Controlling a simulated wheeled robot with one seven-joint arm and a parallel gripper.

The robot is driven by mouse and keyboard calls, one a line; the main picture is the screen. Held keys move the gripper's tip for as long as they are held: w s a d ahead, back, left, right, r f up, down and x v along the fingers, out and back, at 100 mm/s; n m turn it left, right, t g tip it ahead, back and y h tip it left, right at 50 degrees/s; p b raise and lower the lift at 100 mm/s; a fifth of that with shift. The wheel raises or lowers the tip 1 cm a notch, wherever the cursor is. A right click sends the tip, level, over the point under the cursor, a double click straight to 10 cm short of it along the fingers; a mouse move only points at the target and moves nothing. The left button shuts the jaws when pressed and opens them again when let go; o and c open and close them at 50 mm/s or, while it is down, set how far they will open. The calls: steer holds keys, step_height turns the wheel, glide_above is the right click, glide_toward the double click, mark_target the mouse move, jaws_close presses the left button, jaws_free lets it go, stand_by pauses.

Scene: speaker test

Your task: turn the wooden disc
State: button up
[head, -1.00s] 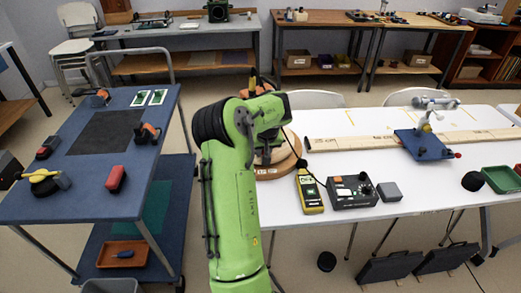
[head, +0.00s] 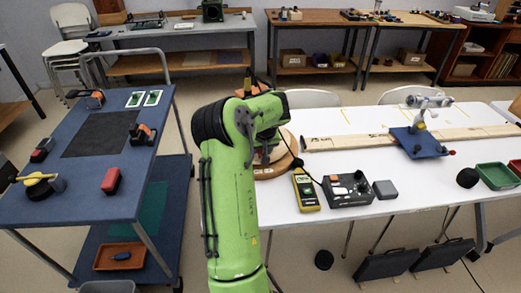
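The wooden disc (head: 288,161) lies on the white table, left of the yellow meter. My green arm covers its left part, so only its right side and front edge show. Dark and grey parts stand over the disc just beside my arm; I cannot tell which belong to my gripper and which to something on the disc. My arm reaches to the disc from the front. My fingertips are hidden behind the arm, so I cannot see whether they are open, shut or touching the disc.
Close right of the disc are the yellow meter (head: 307,191), a black control box (head: 347,190) and a grey block (head: 385,190). A long wooden board (head: 345,142) lies behind them. A blue cart (head: 120,193) stands left of my arm.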

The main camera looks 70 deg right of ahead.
steer(key=p+v, duration=0.4)
steer(key=v, duration=1.1)
steer(key=shift+r, duration=0.35)
steer(key=shift+a, duration=0.1)
